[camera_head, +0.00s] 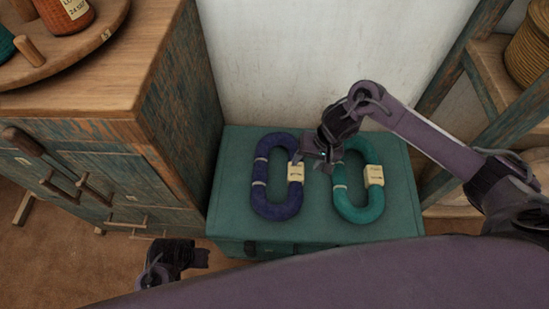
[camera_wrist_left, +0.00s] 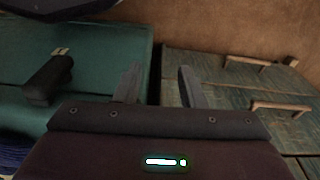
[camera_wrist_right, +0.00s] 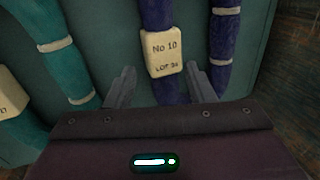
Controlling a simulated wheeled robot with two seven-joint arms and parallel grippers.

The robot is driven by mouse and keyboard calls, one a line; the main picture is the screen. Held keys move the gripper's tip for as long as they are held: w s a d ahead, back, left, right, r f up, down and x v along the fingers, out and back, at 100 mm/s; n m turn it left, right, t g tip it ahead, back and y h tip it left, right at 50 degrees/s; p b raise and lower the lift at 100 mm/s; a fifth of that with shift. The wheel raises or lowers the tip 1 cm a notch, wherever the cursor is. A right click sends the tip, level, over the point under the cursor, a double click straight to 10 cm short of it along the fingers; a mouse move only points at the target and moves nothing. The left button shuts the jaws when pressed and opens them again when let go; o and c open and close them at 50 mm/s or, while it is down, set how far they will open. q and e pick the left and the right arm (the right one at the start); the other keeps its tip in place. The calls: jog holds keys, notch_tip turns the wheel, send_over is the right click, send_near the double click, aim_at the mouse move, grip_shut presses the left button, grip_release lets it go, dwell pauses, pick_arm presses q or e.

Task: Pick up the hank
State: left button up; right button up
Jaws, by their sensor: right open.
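A dark blue-purple hank (camera_head: 262,199) lies flat on the green chest, a long loop with pale ties and a cream tag. A teal hank (camera_head: 352,205) lies to its right, also tagged. My right gripper (camera_head: 311,160) is open above the gap between them, near the blue hank's tagged side. In the right wrist view, the blue hank (camera_wrist_right: 160,88) and its tag reading "No 10" show beyond and between the parted fingers. The teal hank (camera_wrist_right: 50,45) is at left there. My left gripper (camera_wrist_left: 158,78) is open and empty, low in front of the chest.
The hanks rest on the green chest (camera_head: 232,140) against a white wall. A worn wooden cabinet (camera_head: 95,165) stands close on the left, with a round tray of spools (camera_head: 75,45) on top. A shelf frame (camera_head: 450,100) stands at right.

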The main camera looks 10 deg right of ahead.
aim_at(299, 171)
jog(key=shift+b+x, duration=0.45)
jog(key=shift+x, duration=0.8)
jog(key=b+x, duration=0.2)
jog(key=x, duration=0.2)
jog(key=shift+a+f, duration=0.1)
jog(key=shift+f, duration=0.15)
jog(key=shift+w+f, duration=0.1)
jog(key=shift+f, duration=0.1)
pick_arm(q)
notch_tip(299, 171, up, 8)
jog(key=d, duration=0.1)
jog(key=shift+s+d+r+m, duration=0.2)
jog(key=shift+s+r+m, duration=0.05)
jog(key=shift+s+m, duration=0.05)
pick_arm(e)
jog(key=c, duration=0.7)
